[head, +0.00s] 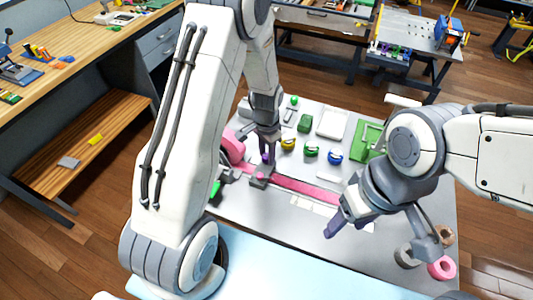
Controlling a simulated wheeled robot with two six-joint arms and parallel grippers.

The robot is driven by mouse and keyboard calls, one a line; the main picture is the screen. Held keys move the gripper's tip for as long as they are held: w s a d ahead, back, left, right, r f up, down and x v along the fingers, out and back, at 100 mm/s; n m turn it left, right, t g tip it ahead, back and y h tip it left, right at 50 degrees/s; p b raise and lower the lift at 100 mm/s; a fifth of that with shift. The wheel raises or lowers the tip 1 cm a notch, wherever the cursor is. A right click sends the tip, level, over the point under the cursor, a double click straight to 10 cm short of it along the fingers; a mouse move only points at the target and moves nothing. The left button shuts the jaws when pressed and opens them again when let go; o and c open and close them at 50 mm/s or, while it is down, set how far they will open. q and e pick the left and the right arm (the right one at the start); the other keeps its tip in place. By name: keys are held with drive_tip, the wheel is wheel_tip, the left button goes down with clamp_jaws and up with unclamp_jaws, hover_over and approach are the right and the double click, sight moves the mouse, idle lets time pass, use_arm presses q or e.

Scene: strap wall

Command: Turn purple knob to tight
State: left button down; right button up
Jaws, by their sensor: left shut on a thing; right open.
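My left gripper (266,156) reaches down to the panel and is shut, at the left end of a row of coloured knobs. A small patch of purple shows at its fingertips, where the purple knob appears to be held; the gripper hides most of it, so its turn angle cannot be read. The yellow knob (288,144), green knob (311,151) and blue knob (335,156) stand to the right of it. My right gripper (345,224) is open and empty above the panel's front right part, apart from the knobs.
A pink strap (305,189) runs across the panel (250,222) in front of the knobs, with a pink roll (233,147) at left. A green block (305,122) and white tray (332,124) lie behind. Pink ring (442,268) lies at front right. A wooden workbench (75,62) stands left.

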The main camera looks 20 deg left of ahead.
sight(267, 155)
use_arm(q)
drive_tip(key=shift+m, duration=1.6)
drive_tip(key=c, duration=0.5)
unclamp_jaws()
wheel_tip(267, 155, up, 11)
drive_tip(key=b, duration=0.1)
drive_tip(key=shift+f, duration=0.2)
drive_tip(key=s+d+r, duration=0.6)
drive_tip(key=s+d, duration=0.3)
drive_tip(key=d, duration=0.1)
drive_tip(key=s+d+r+n+h, duration=0.1)
drive_tip(key=s+d, duration=0.3)
drive_tip(key=s, duration=1.1)
drive_tip(key=shift+r+n, duration=0.5)
drive_tip(key=shift+r, duration=0.2)
